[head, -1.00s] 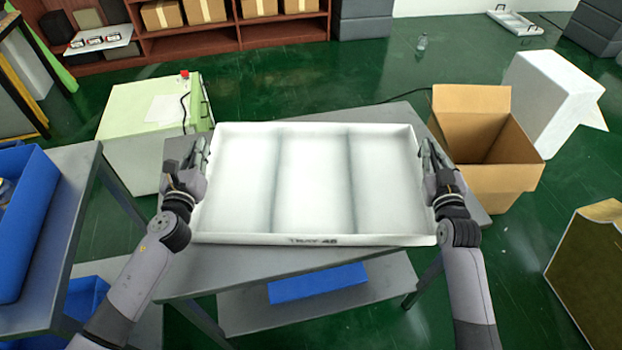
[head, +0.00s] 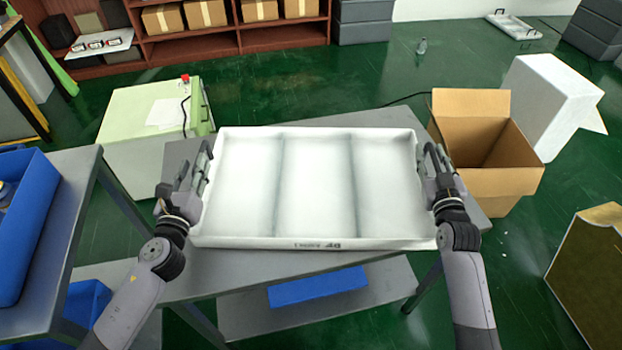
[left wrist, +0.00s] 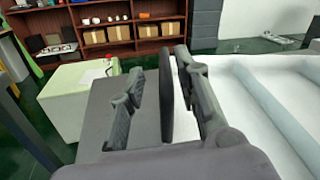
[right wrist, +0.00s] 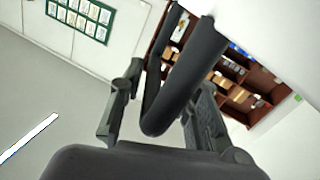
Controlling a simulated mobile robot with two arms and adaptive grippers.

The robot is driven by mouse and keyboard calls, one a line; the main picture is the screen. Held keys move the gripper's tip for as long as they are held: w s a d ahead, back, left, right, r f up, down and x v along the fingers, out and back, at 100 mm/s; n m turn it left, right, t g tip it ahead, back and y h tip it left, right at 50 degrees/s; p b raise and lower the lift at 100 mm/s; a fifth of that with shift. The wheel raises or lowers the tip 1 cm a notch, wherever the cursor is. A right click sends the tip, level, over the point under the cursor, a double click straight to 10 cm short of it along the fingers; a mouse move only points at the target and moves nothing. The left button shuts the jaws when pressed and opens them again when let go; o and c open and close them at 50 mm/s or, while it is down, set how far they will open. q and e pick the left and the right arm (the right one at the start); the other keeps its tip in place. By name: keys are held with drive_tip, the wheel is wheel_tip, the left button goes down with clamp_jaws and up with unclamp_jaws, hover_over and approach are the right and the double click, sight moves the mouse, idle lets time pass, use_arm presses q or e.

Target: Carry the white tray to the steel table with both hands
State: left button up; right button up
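My left gripper (head: 197,165) is at the tray's left end. In the left wrist view its fingers (left wrist: 166,88) stand apart around a dark handle (left wrist: 167,105), with a gap on the left side. My right gripper (head: 432,165) is at the tray's right end. In the right wrist view its fingers (right wrist: 165,100) are also spread, with the dark handle (right wrist: 185,75) between them. The tray's underside is hidden.
An open cardboard box (head: 490,165) stands right of the table, with a white block (head: 555,100) behind it. A pale green cabinet (head: 145,130) is at the left back. A second table with a blue bin (head: 30,230) is near left.

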use_arm(q)
drive_tip(key=s, duration=0.7)
drive_tip(key=shift+s+d, duration=0.1)
use_arm(e)
drive_tip(key=shift+s, duration=0.1)
drive_tip(key=s, duration=1.1)
drive_tip(key=shift+s, duration=0.4)
